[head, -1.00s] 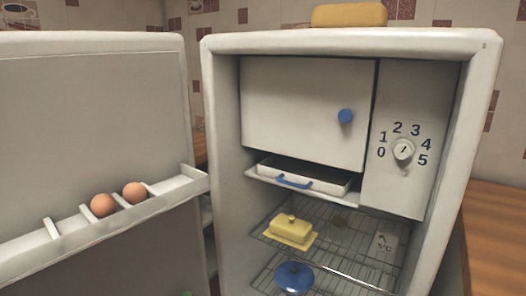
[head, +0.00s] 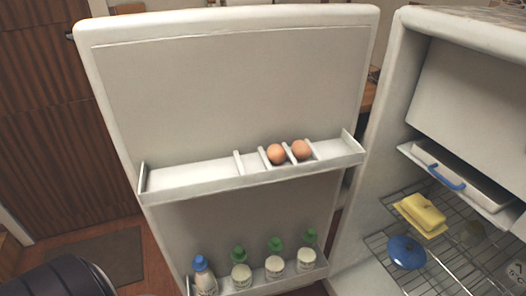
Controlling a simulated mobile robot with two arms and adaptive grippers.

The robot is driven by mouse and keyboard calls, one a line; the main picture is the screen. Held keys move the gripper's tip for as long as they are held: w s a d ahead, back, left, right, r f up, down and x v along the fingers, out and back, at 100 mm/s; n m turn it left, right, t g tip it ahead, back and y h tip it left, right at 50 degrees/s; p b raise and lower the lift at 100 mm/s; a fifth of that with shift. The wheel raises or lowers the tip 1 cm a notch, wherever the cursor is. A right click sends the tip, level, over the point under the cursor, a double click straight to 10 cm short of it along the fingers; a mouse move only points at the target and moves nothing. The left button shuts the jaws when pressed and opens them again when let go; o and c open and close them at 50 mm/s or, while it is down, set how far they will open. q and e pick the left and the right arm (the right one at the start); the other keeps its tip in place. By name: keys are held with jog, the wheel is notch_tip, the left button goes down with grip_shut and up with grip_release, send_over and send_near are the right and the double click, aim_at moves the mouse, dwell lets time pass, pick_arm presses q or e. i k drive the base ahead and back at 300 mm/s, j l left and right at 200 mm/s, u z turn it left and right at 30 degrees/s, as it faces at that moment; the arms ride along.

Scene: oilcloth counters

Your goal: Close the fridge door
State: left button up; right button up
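The white fridge door (head: 225,90) stands wide open in the head view, its inner side facing me. Its upper shelf (head: 195,177) holds two brown eggs (head: 277,154). Its lower shelf holds several bottles with green caps and one with a blue cap (head: 201,275). The fridge body (head: 385,160) is at the right, its interior open to view. Neither of my grippers is in view.
Inside the fridge are a tray with a blue handle (head: 445,175), a yellow butter dish (head: 420,214) and a blue lidded pot (head: 405,252) on wire racks. A dark rounded object (head: 58,282) is at the bottom left. A brown wooden door (head: 45,120) and a floor mat (head: 85,260) lie beyond.

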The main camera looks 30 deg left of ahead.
aim_at(192, 103)
jog(key=k+j+z, duration=0.15)
jog(key=j, duration=0.25)
jog(key=j+z, duration=0.1)
jog(key=j, duration=0.3)
jog(key=k+j+z, duration=0.15)
jog(key=j, duration=0.25)
jog(key=k+j+z, duration=0.15)
jog(key=j, duration=0.2)
jog(key=k+j+z, duration=0.1)
jog(key=j, duration=0.25)
jog(key=k+j+z, duration=0.15)
jog(key=k+j, duration=0.15)
jog(key=j+z, duration=0.25)
jog(key=j, duration=0.25)
jog(key=j+z, duration=0.2)
jog(key=j, duration=0.25)
jog(key=k+j+z, duration=0.25)
jog(key=j, duration=0.25)
jog(key=j+z, duration=0.2)
jog(key=j, duration=0.3)
jog(key=k+j+z, duration=0.25)
jog(key=j, duration=0.15)
jog(key=i+j, duration=0.05)
jog(key=i, duration=0.05)
